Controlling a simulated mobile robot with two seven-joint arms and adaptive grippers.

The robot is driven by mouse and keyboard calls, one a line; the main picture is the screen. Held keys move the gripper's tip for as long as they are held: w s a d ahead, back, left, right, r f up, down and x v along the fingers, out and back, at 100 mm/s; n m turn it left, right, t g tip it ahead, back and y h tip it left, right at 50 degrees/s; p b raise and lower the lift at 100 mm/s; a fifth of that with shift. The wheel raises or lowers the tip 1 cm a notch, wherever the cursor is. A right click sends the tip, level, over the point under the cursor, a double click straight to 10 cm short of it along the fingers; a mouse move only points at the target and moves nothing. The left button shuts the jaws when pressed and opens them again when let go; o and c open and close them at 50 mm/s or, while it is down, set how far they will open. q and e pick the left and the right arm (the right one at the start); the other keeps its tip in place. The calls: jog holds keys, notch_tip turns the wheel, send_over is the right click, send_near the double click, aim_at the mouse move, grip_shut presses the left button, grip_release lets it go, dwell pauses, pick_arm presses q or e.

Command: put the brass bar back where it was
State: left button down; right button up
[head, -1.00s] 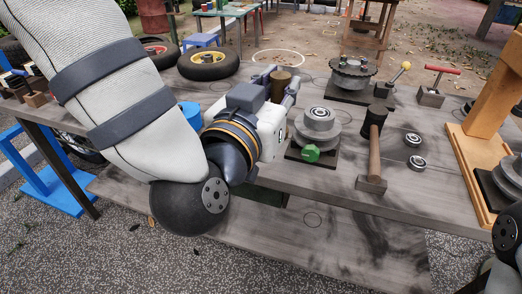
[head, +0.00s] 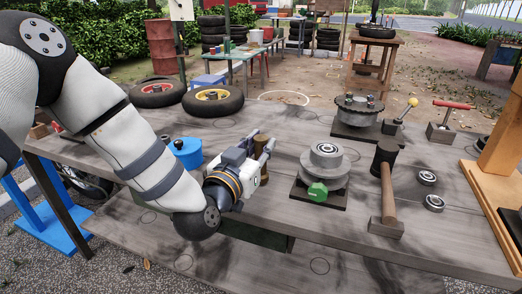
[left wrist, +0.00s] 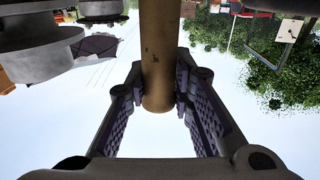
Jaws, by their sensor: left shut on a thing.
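My left gripper (head: 266,147) is above the grey bench top, left of the round grey stack with the green knob. It is shut on the brass bar (head: 263,173), of which a short brown piece shows by the fingers. In the left wrist view the brass bar (left wrist: 160,55) is a long plain cylinder between the two purple-padded fingers (left wrist: 162,95), its rounded end near them. The rest of the bar runs out of that view. I cannot tell whether the bar touches the bench. My right gripper is out of view.
Right of the gripper stand the grey stack with the green knob (head: 317,191), a mallet (head: 388,190) and two bearings. A flanged fixture (head: 358,112) is behind. Thin circles mark the boards.

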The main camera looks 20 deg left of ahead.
pick_arm(q)
jog(key=shift+f, duration=0.15)
jog(key=shift+f, duration=0.15)
jog(key=c, duration=1.4)
grip_release()
jog(key=shift+f, duration=0.1)
